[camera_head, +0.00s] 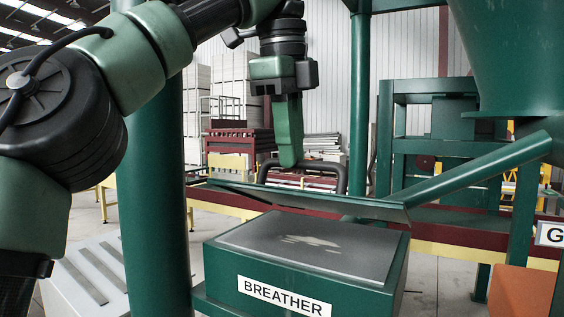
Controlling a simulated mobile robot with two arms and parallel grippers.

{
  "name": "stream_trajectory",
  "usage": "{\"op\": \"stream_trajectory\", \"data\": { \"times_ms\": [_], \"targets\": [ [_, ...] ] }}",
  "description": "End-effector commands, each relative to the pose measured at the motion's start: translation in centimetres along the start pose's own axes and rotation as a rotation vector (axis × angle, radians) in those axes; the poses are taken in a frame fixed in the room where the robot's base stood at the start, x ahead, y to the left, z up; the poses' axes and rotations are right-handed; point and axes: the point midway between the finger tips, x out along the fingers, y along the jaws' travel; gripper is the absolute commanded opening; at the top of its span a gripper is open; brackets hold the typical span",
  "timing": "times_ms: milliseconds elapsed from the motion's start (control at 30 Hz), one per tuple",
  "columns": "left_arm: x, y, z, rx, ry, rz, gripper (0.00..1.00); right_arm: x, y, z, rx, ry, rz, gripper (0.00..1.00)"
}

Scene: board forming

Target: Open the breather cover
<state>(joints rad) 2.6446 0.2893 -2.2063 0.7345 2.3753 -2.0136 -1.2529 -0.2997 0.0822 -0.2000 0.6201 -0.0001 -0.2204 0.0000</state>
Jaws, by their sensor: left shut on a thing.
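The breather box (225,272) is a green metal box in the lower middle, with a white BREATHER label on its front. Its grey top face shows a pale, patchy mark. The breather cover (365,208) is a thin green plate, raised and tilted above the rear of the box, seen nearly edge-on. A black bar handle (335,166) stands on the cover. My left gripper (289,162) points down and is shut on the handle, near its left part; the exact finger contact is hard to see. My right gripper is not in view.
A thick green post (155,200) stands left of the box. A green hopper (515,55) hangs at the upper right, with a sloping green beam (470,175) reaching down towards the cover. An orange block (520,292) lies at the lower right.

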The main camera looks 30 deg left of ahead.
Motion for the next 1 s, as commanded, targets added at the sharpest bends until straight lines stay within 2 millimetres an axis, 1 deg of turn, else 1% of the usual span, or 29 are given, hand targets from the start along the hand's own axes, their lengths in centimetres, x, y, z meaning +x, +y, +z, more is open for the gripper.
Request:
{"op": "stream_trajectory", "data": {
  "times_ms": [33, 200, 600, 633, 667, 700, 1000],
  "targets": [
    [0.0, -0.6, 0.0, -0.006, -0.004, -0.007, 0.00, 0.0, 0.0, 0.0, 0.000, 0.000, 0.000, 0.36],
    [-0.7, -1.2, 0.0, -0.004, -0.005, -0.021, 0.00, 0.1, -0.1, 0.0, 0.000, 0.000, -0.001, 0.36],
    [-0.9, -1.4, 0.0, 0.001, -0.004, -0.026, 0.00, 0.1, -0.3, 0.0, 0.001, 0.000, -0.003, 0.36],
    [-0.9, -1.4, 0.0, 0.001, -0.004, -0.026, 0.16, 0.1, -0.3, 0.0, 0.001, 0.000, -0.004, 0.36],
    [-0.9, -1.4, 0.0, 0.001, -0.004, -0.026, 0.24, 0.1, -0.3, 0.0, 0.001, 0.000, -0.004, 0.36],
    [-0.9, -1.4, 0.0, 0.001, -0.004, -0.026, 0.35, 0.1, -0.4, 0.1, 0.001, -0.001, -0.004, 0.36],
    [-1.1, -1.3, 0.0, 0.001, -0.003, -0.026, 0.35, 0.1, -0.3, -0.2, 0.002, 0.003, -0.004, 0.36]
  ]
}}
